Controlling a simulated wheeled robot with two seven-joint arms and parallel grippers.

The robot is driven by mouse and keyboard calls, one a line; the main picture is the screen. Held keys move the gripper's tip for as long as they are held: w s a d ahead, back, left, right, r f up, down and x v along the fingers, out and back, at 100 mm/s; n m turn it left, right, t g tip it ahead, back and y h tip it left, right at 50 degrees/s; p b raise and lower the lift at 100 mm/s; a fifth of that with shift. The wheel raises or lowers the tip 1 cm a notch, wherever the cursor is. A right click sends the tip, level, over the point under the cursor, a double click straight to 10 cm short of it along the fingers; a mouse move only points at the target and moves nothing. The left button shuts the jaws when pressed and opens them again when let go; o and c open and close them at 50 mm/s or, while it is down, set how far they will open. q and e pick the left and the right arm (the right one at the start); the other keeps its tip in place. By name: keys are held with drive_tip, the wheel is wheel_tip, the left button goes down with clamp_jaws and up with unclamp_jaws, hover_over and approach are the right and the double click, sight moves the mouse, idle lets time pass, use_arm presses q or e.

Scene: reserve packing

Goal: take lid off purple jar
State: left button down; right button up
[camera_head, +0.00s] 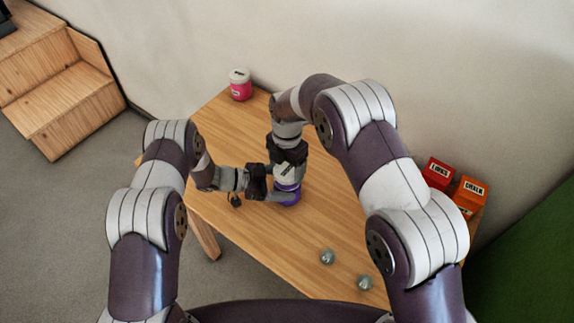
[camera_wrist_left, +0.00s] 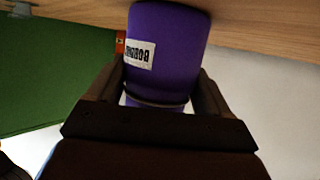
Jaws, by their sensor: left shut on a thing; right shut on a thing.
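The purple jar (camera_head: 289,196) stands on the wooden table, with its white lid (camera_head: 287,172) at its top; I cannot tell whether there is a gap between them. My left gripper (camera_head: 284,193) is shut on the jar's body from the left. In the left wrist view, the jar (camera_wrist_left: 168,50) with a white label fills the space between the fingers of my left gripper (camera_wrist_left: 158,92). My right gripper (camera_head: 287,165) comes from above and is shut on the lid, partly hiding it.
A pink jar with a white lid (camera_head: 240,85) stands at the table's far end. A red box (camera_head: 437,173) and an orange box (camera_head: 469,195) stand at the right. Two small greenish balls (camera_head: 327,257) (camera_head: 365,283) lie near the front. The table (camera_head: 235,120) is clear between.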

sight(287, 170)
wheel_tip(287, 170, up, 4)
use_arm(q)
unclamp_jaws()
